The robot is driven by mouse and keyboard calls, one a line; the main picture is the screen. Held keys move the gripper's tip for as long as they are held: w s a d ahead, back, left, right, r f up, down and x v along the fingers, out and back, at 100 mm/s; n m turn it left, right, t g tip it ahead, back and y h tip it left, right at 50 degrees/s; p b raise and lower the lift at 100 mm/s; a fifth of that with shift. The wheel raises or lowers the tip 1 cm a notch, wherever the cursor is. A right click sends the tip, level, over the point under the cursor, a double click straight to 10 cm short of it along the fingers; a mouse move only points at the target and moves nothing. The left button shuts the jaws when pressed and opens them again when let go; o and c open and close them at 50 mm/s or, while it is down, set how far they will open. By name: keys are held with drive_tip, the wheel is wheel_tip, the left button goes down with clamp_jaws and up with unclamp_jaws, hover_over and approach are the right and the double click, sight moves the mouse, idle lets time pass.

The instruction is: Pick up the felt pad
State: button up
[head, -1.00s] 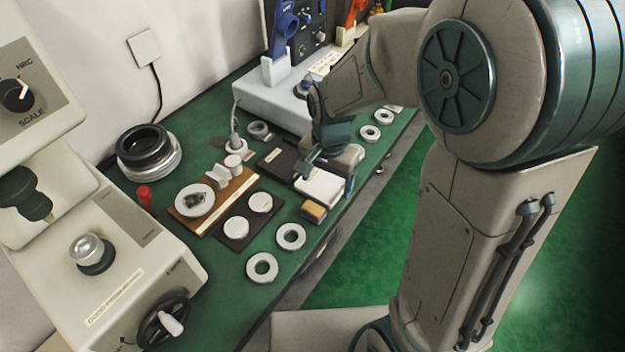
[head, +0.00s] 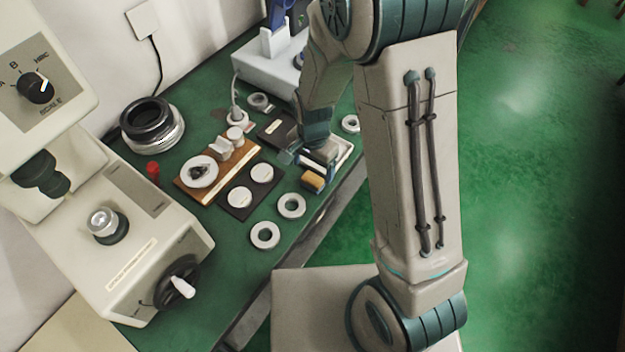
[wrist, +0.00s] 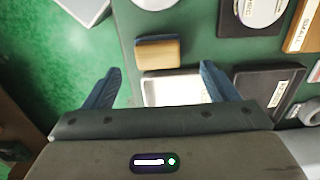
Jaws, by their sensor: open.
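The felt pad appears to be the small tan block with a dark side (head: 313,181), lying on the green bench near its front edge. In the head view my gripper (head: 304,160) hangs close behind the block, partly hidden by my wrist. I cannot tell its exact height.
A white tray (wrist: 156,92) lies right beside the block, under my gripper. Metal rings (head: 291,205) and a dark plate with white discs (head: 237,211) are nearby. A wooden board (head: 184,186) and a hardness tester (head: 150,235) stand left. The bench's front edge is close.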

sight(312, 178)
drive_tip(key=f, duration=0.2)
drive_tip(key=f+p, duration=0.1)
drive_tip(key=shift+s+f, duration=0.25)
drive_tip(key=shift+f, duration=0.8)
drive_tip(key=c, duration=1.1)
